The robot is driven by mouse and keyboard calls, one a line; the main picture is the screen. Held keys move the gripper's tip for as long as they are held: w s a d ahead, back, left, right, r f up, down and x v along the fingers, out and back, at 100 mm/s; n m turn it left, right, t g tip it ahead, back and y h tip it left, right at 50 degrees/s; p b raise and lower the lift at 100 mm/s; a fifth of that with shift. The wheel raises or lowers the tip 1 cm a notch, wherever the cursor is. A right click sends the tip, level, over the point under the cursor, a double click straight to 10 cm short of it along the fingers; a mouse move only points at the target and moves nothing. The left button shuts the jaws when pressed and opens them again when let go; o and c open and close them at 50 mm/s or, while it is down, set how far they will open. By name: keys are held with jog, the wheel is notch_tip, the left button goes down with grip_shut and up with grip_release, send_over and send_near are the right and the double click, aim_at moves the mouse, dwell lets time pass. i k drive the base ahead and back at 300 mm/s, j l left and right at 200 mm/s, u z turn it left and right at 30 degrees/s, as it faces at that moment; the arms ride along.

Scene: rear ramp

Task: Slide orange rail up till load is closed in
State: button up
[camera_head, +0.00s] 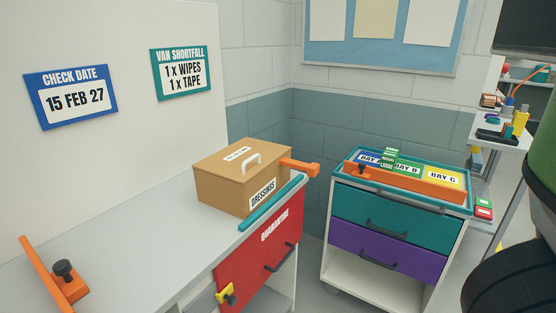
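An orange rail (420,184) with a black knob at its left end runs along the front of a teal-rimmed tray (462,207) on top of a cart. Behind it in the tray lie a blue DAY A area (368,158), a green DAY B area (405,170) and a yellow DAY C area (443,180). A small green stack (390,156) stands between A and B. A second orange rail piece (48,275) with a black knob lies on the grey counter at lower left. An orange bar (300,167) sticks out behind the DRESSINGS box. My gripper is not in view.
The cardboard DRESSINGS box (240,178) sits at the counter's (150,235) right end, near a teal edge strip (272,202). Below is a red QUARANTINE drawer (255,262) with a yellow latch (226,294). A floor gap separates counter and cart. A cluttered side table (505,135) stands at right.

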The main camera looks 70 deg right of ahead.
aim_at(361, 170)
jog(key=z, duration=2.35)
